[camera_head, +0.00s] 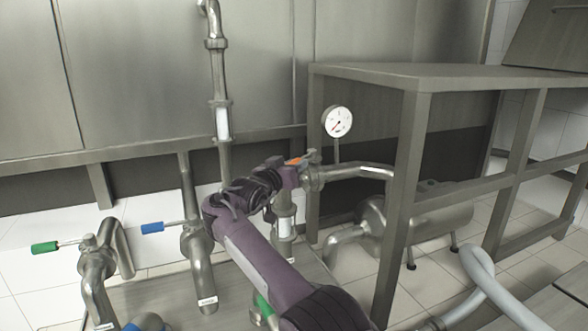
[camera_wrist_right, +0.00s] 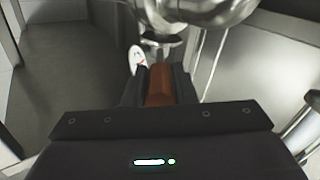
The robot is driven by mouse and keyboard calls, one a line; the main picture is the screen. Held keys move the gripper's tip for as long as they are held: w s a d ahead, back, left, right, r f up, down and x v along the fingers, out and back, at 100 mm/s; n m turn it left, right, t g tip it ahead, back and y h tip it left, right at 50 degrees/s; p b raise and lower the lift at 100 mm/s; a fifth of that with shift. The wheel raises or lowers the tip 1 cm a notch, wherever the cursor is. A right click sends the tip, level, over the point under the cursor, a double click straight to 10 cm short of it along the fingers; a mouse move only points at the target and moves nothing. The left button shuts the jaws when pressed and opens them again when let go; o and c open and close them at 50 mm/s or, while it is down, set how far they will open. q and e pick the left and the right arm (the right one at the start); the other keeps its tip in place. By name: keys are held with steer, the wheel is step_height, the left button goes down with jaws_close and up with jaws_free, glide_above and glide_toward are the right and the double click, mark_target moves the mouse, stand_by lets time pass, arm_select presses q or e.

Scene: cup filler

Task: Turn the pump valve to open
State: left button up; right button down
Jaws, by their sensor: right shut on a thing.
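The pump valve's orange handle (camera_head: 295,162) shows at the pipe fitting beside the gauge in the head view. My right gripper (camera_head: 290,172) is shut on this handle. In the right wrist view the orange handle (camera_wrist_right: 159,86) sits between the two dark fingers of the right gripper (camera_wrist_right: 160,84), with the metal valve pipe (camera_wrist_right: 200,14) just beyond. The handle is partly hidden by the fingers. My left gripper is not in view.
A pressure gauge (camera_head: 337,121) stands right of the valve. A green-handled valve (camera_head: 46,247) and a blue-handled valve (camera_head: 153,228) are to the left. A metal table frame (camera_head: 400,190) stands close on the right. A grey hose (camera_head: 490,285) lies at the lower right.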

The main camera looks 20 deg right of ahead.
steer(key=shift+r, duration=0.2)
steer(key=c, duration=1.2)
jaws_free()
steer(key=shift+w+f, duration=0.1)
